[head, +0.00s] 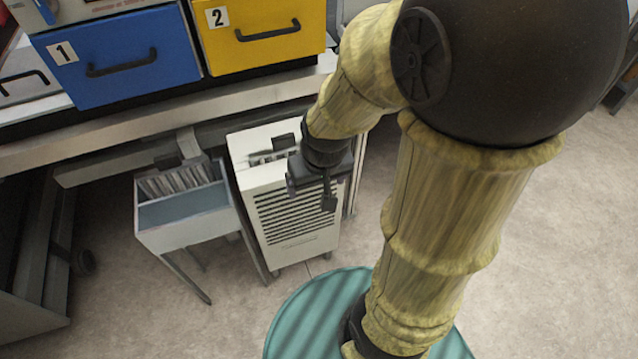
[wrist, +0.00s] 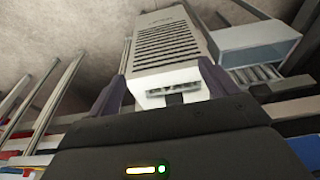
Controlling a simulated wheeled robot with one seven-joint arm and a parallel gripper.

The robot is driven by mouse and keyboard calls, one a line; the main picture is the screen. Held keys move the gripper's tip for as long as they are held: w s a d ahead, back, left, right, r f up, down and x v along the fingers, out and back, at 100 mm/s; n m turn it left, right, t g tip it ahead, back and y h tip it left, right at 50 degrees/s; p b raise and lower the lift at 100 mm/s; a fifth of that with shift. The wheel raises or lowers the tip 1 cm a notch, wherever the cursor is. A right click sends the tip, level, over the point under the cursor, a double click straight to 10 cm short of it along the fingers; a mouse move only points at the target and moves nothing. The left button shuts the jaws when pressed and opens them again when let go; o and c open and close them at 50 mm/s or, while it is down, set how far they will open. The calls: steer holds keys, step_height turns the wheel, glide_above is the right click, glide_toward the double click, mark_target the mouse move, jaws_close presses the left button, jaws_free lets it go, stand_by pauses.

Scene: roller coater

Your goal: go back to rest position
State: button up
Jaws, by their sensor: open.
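My gripper (head: 328,194) hangs at the end of my bent arm, in front of the upper part of a white vented cabinet (head: 300,228) in the head view. In the wrist view my gripper (wrist: 166,92) shows two dark fingers spread apart. The cabinet (wrist: 168,42) appears between and beyond them. Nothing is held between the fingers. I cannot tell how far the fingertips are from the cabinet.
A blue drawer marked 1 (head: 125,58) and a yellow drawer marked 2 (head: 262,32) sit above a metal bench edge (head: 150,128). A small metal stand with a tray (head: 185,212) is left of the cabinet. The floor at right (head: 560,240) is clear.

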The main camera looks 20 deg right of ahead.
steer(key=shift+s+f, duration=0.1)
steer(key=shift+s, duration=0.4)
steer(key=w+p+v, duration=0.1)
steer(key=p+v, duration=0.5)
steer(key=shift+w+r, duration=0.25)
stand_by(1.9)
